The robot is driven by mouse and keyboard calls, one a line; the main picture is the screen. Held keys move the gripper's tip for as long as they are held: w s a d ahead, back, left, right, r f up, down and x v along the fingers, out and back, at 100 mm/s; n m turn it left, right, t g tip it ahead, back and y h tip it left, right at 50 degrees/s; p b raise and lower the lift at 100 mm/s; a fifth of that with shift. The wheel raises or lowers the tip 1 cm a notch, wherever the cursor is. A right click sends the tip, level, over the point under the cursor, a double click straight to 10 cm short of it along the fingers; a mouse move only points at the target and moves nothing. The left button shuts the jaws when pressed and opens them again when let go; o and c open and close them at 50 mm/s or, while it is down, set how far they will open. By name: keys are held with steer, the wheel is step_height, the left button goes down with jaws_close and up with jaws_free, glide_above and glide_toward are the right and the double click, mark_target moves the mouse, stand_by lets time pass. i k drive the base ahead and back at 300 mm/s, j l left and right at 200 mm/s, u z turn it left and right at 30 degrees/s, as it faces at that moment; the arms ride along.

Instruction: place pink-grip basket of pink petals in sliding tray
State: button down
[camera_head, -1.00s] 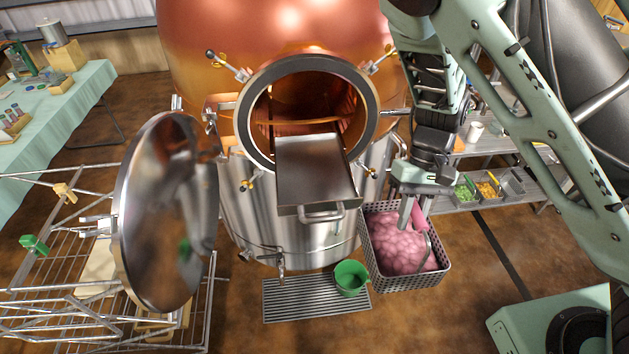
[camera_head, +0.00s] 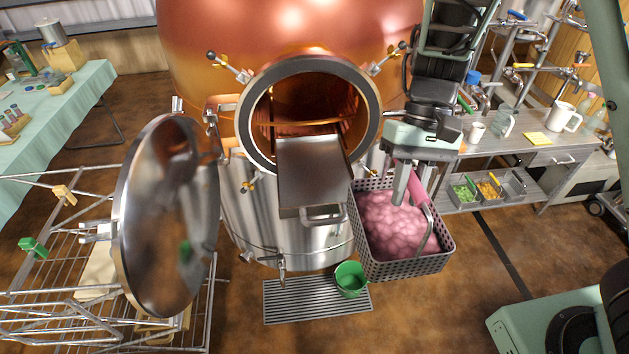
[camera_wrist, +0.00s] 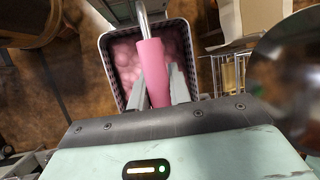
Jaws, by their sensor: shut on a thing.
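The grey perforated basket (camera_head: 400,267) is filled with pink petals (camera_head: 395,225) and hangs upright just right of the copper still's opening. It has a metal handle with a pink grip (camera_head: 416,186). My gripper (camera_head: 407,195) is shut on the pink grip. In the wrist view the pink grip (camera_wrist: 154,75) sits between my fingers (camera_wrist: 159,92), with the basket (camera_wrist: 104,62) below. The sliding tray (camera_head: 312,170) is a steel tray extending out of the still's round opening, with a front handle (camera_head: 323,214). The tray looks empty. The basket is close beside the tray's right side.
The round steel door (camera_head: 168,215) stands open at left, near a wire rack (camera_head: 60,300). A green bucket (camera_head: 350,279) sits on a floor grate (camera_head: 285,300) below the tray. A workbench (camera_head: 530,155) with jugs and bins stands at right.

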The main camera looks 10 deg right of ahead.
mark_target(316, 182)
steer(key=i+j, duration=0.3)
steer(key=i, duration=0.15)
steer(key=i+j, duration=0.25)
steer(key=i, duration=0.2)
